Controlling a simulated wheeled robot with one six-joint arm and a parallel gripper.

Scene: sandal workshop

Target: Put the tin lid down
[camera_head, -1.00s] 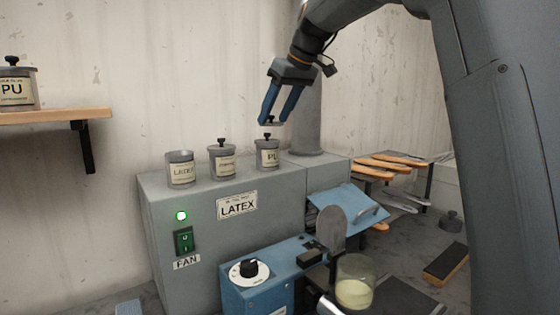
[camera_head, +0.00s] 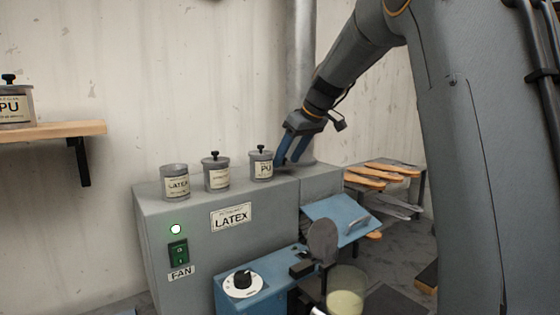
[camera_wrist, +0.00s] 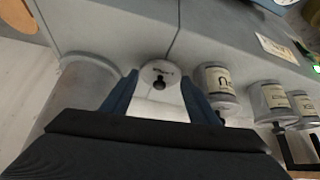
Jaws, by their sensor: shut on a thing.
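The tin lid (camera_wrist: 151,73) is a pale disc with a dark knob and small lettering. In the wrist view it lies between the tips of my two blue fingers, which are shut on it. In the head view my gripper (camera_head: 284,162) is low over the right part of the grey cabinet top, just right of the PU tin (camera_head: 262,170). The lid is not clearly visible there. I cannot tell whether it touches the cabinet top. The LATEX tin (camera_head: 177,186) at the left has no lid. The middle tin (camera_head: 217,179) and the PU tin have lids.
The grey cabinet (camera_head: 265,225) has a LATEX plate and a fan switch. A round grey pipe (camera_head: 301,80) rises close behind my gripper. A blue panel (camera_head: 338,216) and a blue machine (camera_head: 255,296) stand in front. A wooden shelf (camera_head: 50,132) is at the far left.

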